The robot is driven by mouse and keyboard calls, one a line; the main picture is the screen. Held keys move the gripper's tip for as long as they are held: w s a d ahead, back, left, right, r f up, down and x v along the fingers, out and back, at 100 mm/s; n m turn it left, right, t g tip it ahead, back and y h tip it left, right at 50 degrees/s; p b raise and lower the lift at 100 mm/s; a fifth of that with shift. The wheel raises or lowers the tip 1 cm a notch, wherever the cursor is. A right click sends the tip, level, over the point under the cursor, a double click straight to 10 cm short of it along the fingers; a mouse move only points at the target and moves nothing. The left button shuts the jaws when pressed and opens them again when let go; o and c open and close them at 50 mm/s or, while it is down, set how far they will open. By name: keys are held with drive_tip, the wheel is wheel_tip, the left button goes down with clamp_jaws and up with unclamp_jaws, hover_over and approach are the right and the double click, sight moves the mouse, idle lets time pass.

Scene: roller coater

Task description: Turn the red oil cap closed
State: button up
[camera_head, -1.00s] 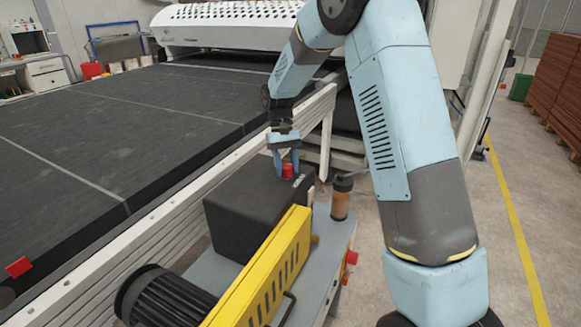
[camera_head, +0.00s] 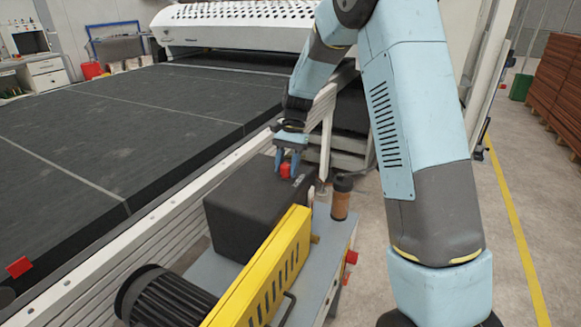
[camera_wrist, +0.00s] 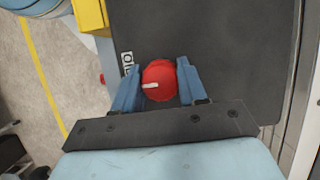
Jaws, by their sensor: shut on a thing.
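The red oil cap (camera_wrist: 160,80) is round, with a white pointer mark that points to the left in the wrist view. It sits on top of the black box-shaped housing (camera_wrist: 215,45), and it also shows in the head view (camera_head: 285,171). My gripper (camera_wrist: 158,84) has its two blue fingers on either side of the cap and is shut on it. A white label with dark lettering, partly hidden by the left finger, lies beside the cap. In the head view my gripper (camera_head: 287,164) stands over the housing's far end.
A yellow guard (camera_head: 262,270) and a dark ribbed motor (camera_head: 165,298) are in front of the housing. A brown bottle-like cylinder (camera_head: 341,200) stands close to its right. The white conveyor rail (camera_head: 180,225) runs along its left.

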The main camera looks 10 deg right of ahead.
drive_tip(key=shift+s+f, duration=0.1)
drive_tip(key=shift+s, duration=0.1)
idle(0.4)
drive_tip(key=o, duration=1.1)
drive_tip(key=shift+c, duration=0.2)
drive_tip(key=shift+w, duration=0.1)
drive_tip(key=shift+r, duration=0.2)
drive_tip(key=v, duration=1.3)
drive_tip(key=shift+r, duration=0.25)
drive_tip(key=shift+d, duration=0.2)
